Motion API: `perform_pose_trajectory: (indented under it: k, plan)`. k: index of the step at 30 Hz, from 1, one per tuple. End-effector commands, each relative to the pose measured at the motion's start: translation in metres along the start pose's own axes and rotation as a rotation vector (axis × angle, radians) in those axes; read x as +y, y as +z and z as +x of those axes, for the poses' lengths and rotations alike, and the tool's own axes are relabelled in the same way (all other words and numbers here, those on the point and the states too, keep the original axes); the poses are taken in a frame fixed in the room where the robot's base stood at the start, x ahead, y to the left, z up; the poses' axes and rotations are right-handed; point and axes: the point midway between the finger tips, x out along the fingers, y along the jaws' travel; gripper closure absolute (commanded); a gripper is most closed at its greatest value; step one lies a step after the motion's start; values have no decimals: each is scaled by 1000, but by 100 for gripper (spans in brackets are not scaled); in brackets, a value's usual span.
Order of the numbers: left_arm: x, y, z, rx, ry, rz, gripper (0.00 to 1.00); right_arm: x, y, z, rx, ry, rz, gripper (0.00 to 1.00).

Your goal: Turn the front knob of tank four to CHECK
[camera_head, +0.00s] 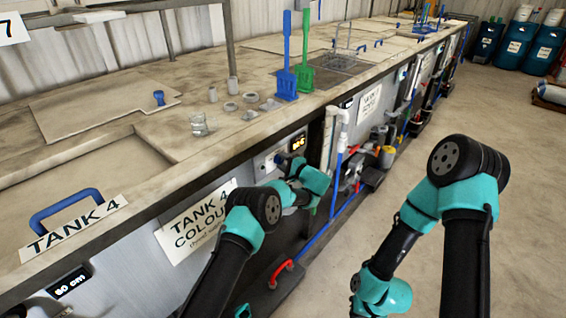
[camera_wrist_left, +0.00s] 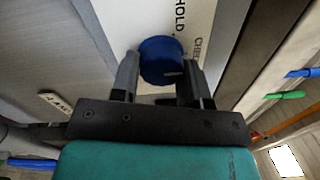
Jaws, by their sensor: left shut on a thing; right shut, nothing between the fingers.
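In the left wrist view a round blue knob (camera_wrist_left: 162,58) sits on a white panel (camera_wrist_left: 198,20) marked HOLD and CHECK. My left gripper (camera_wrist_left: 160,74) is shut on this knob, one finger at each side. A small pale mark shows on the knob's lower right; which word it points to I cannot tell. In the head view my left gripper (camera_head: 284,165) is at the front panel (camera_head: 266,166) of tank four, right of the TANK 4 COLOUR sign (camera_head: 196,222). My right arm shows at right, but its gripper is out of view.
Blue and green scrapers (camera_head: 303,72) stand on the tank top above the panel. A glass beaker (camera_head: 198,125) stands near the front edge. Blue and white pipes (camera_head: 340,150) run down beside the panel.

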Motion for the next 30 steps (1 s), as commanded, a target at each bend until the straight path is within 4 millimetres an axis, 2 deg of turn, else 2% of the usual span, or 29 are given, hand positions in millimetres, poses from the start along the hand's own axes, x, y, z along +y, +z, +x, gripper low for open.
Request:
perform_pose_trajectory:
  k: [13, 14, 21, 30]
  plan:
    - [0, 0, 0, 0, -1, -12, 82, 0, 0, 0, 0, 0, 0, 100]
    - [0, 0, 0, 0, -1, -12, 56, 0, 0, 0, 0, 0, 0, 100]
    - [0, 0, 0, 0, 0, -11, 33, 0, 0, 0, 0, 0, 0, 100]
    - [0, 0, -2, 0, 0, -11, 33, 0, 0, 0, 0, 0, 0, 100]
